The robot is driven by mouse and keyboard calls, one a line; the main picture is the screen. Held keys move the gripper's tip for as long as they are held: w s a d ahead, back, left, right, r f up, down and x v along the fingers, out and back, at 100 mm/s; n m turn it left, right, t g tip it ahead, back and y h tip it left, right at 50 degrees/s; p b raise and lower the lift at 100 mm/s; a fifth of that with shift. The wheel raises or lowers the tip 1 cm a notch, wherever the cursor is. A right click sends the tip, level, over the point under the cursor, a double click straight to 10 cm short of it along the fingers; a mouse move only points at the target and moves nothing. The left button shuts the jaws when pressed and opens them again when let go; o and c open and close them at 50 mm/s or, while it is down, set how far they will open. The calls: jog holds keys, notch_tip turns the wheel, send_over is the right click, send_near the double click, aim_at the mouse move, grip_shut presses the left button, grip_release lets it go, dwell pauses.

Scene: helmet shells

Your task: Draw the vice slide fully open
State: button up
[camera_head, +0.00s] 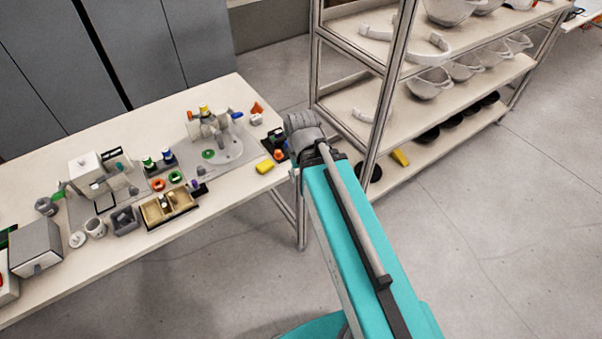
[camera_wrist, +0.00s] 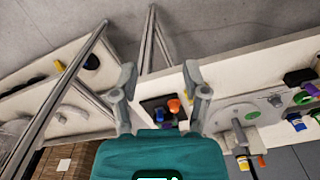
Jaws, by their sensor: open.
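My gripper (camera_wrist: 160,80) is open and empty in the wrist view, its two fingers wide apart over the table's end. Between and below the fingers sits a small dark fixture (camera_wrist: 156,112) with orange and blue parts; the teal wrist housing partly covers it. In the head view this dark fixture (camera_head: 281,140) stands at the right end of the table, partly behind my arm, and the fingers are hidden there. I cannot tell for certain which fixture is the vice, nor how far its slide is drawn.
A metal-framed shelf (camera_head: 385,95) with helmet shells stands right of my arm. Open floor lies in front.

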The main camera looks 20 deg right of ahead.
notch_tip(320, 180, up, 4)
jog(key=p, duration=0.4)
send_over(286, 142)
jog(key=shift+w+d+f, duration=0.1)
jog(key=shift+w+f, duration=0.05)
jog(key=shift+f, duration=0.05)
jog(key=shift+f+b, duration=0.15)
jog(key=shift+b, duration=0.2)
notch_tip(286, 142, down, 14)
jog(key=b, duration=1.3)
jog(key=shift+r, duration=0.25)
grip_shut()
